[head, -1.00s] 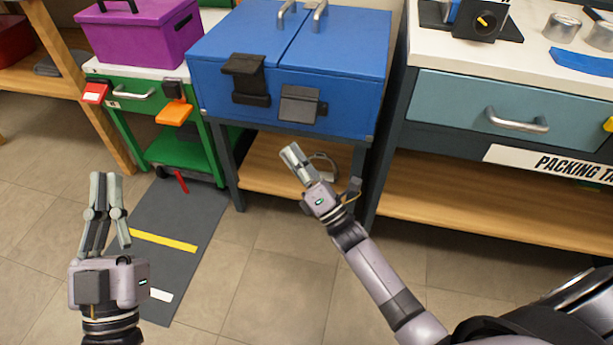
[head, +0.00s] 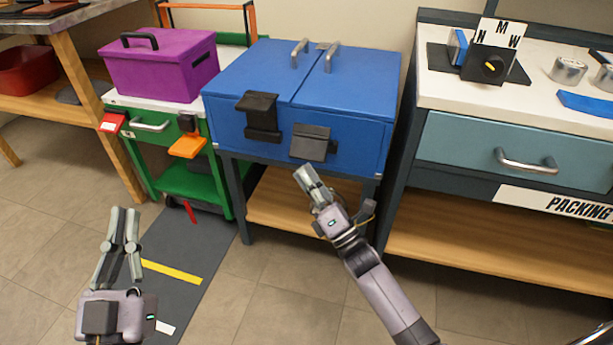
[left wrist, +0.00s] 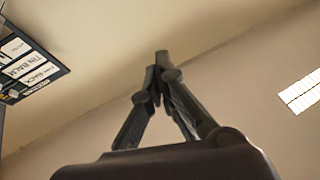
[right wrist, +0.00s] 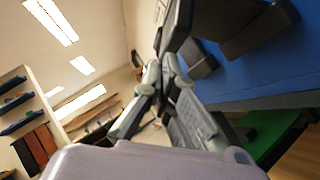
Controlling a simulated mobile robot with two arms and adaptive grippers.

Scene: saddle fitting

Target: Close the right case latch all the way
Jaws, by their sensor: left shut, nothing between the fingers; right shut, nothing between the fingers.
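The blue case (head: 350,118) has two dark latches on its front. The right latch (head: 312,143) is a grey flap that looks tilted out from the front; how far it is from closed is hard to tell. The left latch (head: 261,117) shows a raised upper tab. My right gripper (head: 305,174) is shut and empty, just below the right latch in the head view. In the right wrist view its fingers (right wrist: 160,75) are close to a dark latch part (right wrist: 176,28); contact is unclear. My left gripper (head: 125,214) is shut and empty, low at the left.
A green cart (head: 165,165) with a purple box (head: 160,75) and an orange flap (head: 188,146) stands left of the case. A white-topped bench (head: 455,90) with a drawer stands close on the right. Tiled floor (head: 285,285) is clear in front.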

